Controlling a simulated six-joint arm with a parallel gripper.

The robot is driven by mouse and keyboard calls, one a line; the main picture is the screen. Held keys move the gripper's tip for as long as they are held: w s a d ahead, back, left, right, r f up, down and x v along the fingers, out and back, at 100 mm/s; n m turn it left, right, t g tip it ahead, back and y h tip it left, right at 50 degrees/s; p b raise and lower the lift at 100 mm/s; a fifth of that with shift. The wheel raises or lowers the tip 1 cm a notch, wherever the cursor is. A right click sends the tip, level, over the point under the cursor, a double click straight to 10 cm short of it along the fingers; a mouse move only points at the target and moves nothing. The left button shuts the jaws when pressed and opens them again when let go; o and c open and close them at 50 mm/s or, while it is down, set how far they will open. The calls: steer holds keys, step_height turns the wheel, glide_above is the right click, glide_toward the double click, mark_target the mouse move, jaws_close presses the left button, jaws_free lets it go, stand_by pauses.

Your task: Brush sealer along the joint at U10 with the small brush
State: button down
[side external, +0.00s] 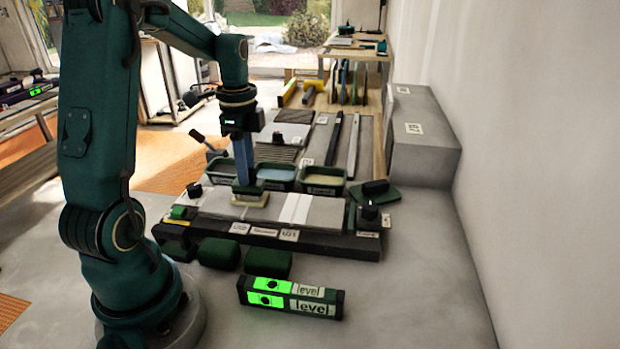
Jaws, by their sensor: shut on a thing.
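My gripper (243,135) points down and is shut on the upright blue handle of what looks like the small brush (244,162). The brush's wide head with a pale lower edge (251,199) is over the grey tiles (225,205) on the work board. The head seems to touch the tile surface, but I cannot be sure. A white joint strip (296,208) runs between tiles to the right of the head. Small labels (264,232) line the board's front edge; their text is too small to read, so I cannot pick out U10.
Three trays stand behind the tiles: one dark (222,171), one pale blue (276,174), one beige (320,181). A level (290,298) lies in front, near dark green pads (219,253). A black knob (369,214) stands at the board's right end. A grey block (425,135) borders the right.

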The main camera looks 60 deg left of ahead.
steer(key=shift+w+a, duration=1.35)
steer(key=shift+w, duration=0.05)
steer(key=shift+s+d, duration=3.15)
steer(key=shift+s, duration=0.05)
step_height(320, 180, up, 8)
steer(key=shift+f, duration=0.1)
step_height(320, 180, down, 7)
steer(key=shift+f, duration=0.4)
stand_by(0.9)
